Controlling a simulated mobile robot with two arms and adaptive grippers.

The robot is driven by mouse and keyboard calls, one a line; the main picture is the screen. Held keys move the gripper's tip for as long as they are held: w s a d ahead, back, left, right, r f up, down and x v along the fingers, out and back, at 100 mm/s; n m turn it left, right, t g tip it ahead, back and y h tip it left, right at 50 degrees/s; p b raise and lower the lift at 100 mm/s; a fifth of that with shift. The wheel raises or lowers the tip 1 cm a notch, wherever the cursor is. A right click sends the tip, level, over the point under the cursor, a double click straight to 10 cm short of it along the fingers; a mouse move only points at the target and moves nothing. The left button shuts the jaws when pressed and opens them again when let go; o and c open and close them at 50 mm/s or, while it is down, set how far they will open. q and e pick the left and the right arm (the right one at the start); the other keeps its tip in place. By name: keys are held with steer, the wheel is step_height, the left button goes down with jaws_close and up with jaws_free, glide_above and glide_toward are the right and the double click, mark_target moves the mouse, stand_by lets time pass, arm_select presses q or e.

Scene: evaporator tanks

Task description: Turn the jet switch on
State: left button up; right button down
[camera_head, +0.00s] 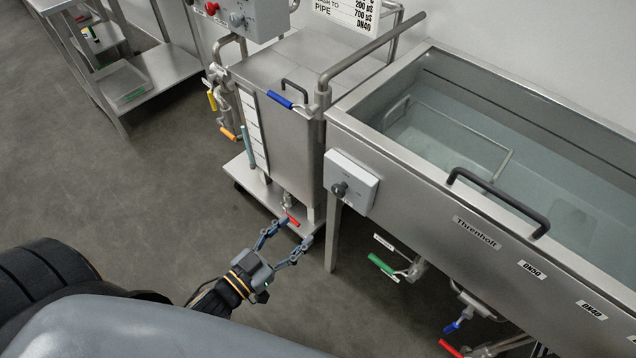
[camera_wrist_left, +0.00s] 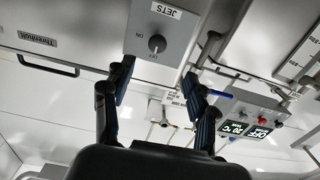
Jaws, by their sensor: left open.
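The jet switch is a dark round knob (camera_head: 340,189) on a light grey box (camera_head: 362,187) at the left end of the large steel tank. In the left wrist view the knob (camera_wrist_left: 157,44) appears upside down, with a JETS label (camera_wrist_left: 166,10) and ON and OFF marks on its box. I cannot clearly tell which mark it points at. My left gripper (camera_head: 293,230) is open and empty, below and left of the knob in the head view. In the wrist view its fingers (camera_wrist_left: 157,72) spread either side, apart from the knob. My right gripper is out of view.
The water-filled tank (camera_head: 479,229) has a dark handle (camera_head: 497,200) on its front. Valves with green (camera_head: 381,264) and red (camera_head: 450,348) levers hang below it. A steel cart (camera_head: 285,150) stands left of the box. Open floor (camera_head: 150,200) lies at left.

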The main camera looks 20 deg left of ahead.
mark_target(337, 193)
arm_select(q)
steer(key=x, duration=0.8)
steer(key=p+x, duration=0.1)
steer(key=x, duration=0.3)
steer(key=shift+w+d+r, duration=0.15)
steer(key=shift+d+r, duration=0.05)
steer(key=shift+r, duration=0.2)
steer(key=shift+w+d, duration=0.25)
steer(key=shift+w, duration=0.35)
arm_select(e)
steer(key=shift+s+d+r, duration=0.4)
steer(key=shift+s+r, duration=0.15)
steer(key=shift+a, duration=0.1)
arm_select(q)
steer(key=shift+c, duration=0.6)
steer(key=c, duration=1)
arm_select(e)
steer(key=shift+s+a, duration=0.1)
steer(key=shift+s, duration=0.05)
